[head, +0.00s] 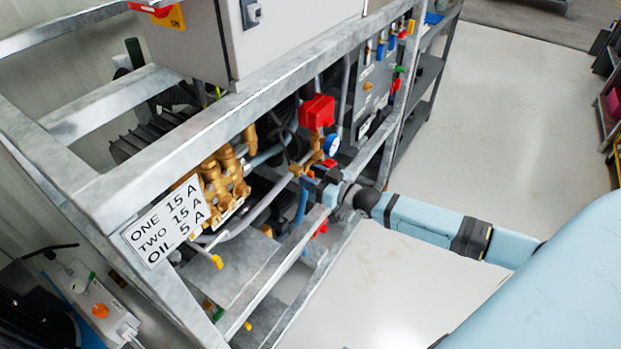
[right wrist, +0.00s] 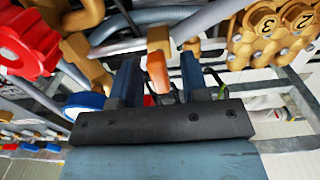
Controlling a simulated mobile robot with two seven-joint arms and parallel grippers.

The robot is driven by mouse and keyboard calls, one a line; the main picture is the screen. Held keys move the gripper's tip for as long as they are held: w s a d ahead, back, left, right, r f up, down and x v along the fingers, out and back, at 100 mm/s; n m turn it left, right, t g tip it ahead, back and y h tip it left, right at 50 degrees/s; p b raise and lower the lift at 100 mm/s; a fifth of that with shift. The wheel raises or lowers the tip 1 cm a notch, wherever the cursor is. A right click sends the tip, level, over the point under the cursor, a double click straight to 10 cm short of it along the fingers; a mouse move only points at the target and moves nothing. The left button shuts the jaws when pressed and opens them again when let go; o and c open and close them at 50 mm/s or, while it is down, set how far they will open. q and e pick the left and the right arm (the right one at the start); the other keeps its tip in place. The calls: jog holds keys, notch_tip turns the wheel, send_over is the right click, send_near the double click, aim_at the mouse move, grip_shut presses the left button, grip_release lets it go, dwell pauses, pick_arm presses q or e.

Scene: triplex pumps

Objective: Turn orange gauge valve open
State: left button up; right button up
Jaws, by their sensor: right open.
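The orange gauge valve handle (right wrist: 157,68) shows in the right wrist view as a small upright orange lever on the brass pipework. In the head view a small orange piece (head: 328,162) shows just below the blue-rimmed gauge (head: 331,145). My right gripper (head: 316,180) reaches into the pump frame from the right. In the right wrist view its two blue-grey fingers (right wrist: 161,78) are open, one on each side of the orange handle. I cannot tell whether either finger touches it. My left gripper is not in view.
A red valve handle (right wrist: 28,42) is left of my fingers, and a brass pump block (right wrist: 270,35) is at the right. The galvanised frame rail (head: 250,95) and grey cabinet (head: 280,35) stand close by. The floor (head: 480,130) to the right is clear.

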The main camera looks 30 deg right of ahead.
jog(key=shift+w+a, duration=0.15)
jog(key=shift+w, duration=0.1)
grip_shut()
